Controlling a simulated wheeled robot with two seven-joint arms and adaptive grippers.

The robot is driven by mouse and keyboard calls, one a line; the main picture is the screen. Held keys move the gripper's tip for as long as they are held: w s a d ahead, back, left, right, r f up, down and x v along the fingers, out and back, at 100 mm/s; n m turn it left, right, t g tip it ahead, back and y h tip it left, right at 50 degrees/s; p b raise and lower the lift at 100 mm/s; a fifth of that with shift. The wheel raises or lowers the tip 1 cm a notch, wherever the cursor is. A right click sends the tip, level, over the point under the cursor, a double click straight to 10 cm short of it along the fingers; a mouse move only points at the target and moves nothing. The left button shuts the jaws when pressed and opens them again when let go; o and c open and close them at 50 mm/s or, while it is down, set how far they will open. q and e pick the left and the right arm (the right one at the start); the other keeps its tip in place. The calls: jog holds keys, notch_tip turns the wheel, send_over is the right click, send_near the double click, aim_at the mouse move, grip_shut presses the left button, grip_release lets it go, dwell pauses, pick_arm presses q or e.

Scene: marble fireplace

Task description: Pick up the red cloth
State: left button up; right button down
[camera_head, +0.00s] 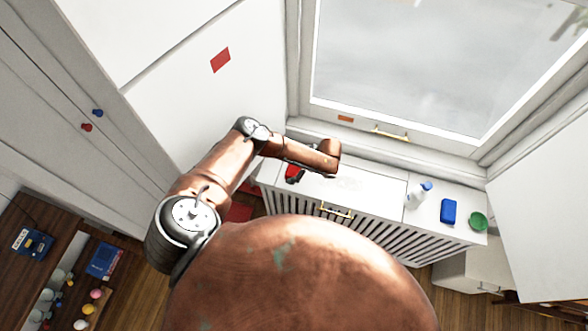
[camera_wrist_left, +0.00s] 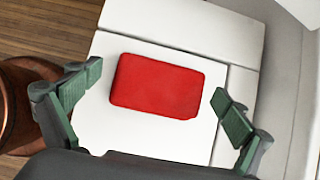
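The red cloth (camera_wrist_left: 156,85) is a flat rounded rectangle lying on the white cabinet top (camera_wrist_left: 150,141) in the left wrist view. My left gripper (camera_wrist_left: 158,91) is open, with its two green-padded fingers on either side of the cloth and apart from it. In the head view a small part of the red cloth (camera_head: 293,173) shows at the left end of the cabinet, mostly hidden by my left arm and gripper (camera_head: 300,175). My right gripper is not in either view.
A spray bottle (camera_head: 419,195), a blue sponge-like block (camera_head: 448,211) and a green bowl (camera_head: 478,221) stand on the cabinet's right part. A window (camera_head: 420,60) is behind. A shelf with several small items (camera_head: 75,290) is at lower left.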

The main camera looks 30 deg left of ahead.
pick_arm(q)
jog(key=c, duration=1)
jog(key=shift+o, duration=0.2)
jog(key=shift+r, duration=0.15)
jog(key=shift+r+p, duration=0.9)
jog(key=s+d+r+p, duration=0.8)
jog(key=d+r+p, duration=0.3)
jog(key=p, duration=0.3)
jog(key=shift+d, duration=0.25)
